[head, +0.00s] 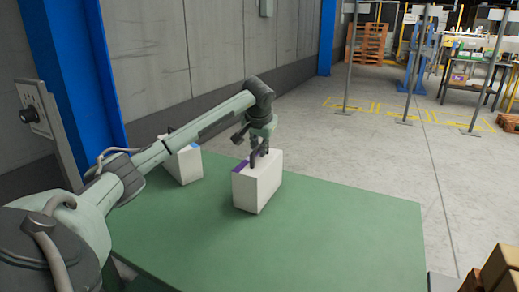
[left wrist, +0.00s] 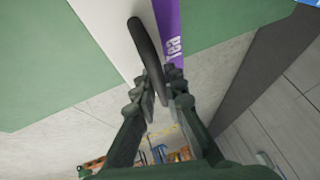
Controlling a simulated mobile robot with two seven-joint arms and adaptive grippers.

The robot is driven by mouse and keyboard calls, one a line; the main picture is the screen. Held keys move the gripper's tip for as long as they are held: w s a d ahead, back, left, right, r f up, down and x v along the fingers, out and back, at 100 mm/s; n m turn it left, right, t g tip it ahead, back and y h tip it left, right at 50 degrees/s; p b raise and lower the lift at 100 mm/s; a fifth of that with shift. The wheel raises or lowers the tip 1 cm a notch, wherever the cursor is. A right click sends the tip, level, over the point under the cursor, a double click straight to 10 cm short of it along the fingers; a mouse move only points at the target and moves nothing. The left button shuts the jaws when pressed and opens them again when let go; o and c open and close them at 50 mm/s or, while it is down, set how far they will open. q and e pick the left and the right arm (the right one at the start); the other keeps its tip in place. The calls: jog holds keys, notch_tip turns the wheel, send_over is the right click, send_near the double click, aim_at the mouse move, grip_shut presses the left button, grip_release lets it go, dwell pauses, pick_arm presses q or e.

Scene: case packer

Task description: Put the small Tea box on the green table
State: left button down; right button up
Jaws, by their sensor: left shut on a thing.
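A white box with a purple strip, taken as the small Tea box (head: 259,187), stands upright over the green table (head: 330,235) in the head view. Whether its base touches the table is hard to tell. A dark curved piece (left wrist: 147,45) lies across the white side. My right gripper is not in view.
A second white box (head: 184,164) with a blue mark stands at the table's back left, partly behind my left arm. The table's front and right are clear. Brown cartons (head: 500,268) stand at the lower right. A blue post (head: 85,75) and grey wall rise at the left.

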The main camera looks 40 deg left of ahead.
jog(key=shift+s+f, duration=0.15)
pick_arm(q)
jog(key=c, duration=1.6)
grip_release()
jog(key=shift+f, duration=0.1)
jog(key=shift+s+d+r, duration=0.1)
jog(key=shift+d+r, duration=0.05)
jog(key=shift+r, duration=0.25)
jog(key=v, duration=1.1)
jog(key=shift+r+p, duration=0.2)
jog(key=shift+p, duration=0.15)
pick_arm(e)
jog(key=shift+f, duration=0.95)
pick_arm(q)
jog(key=shift+s, duration=0.1)
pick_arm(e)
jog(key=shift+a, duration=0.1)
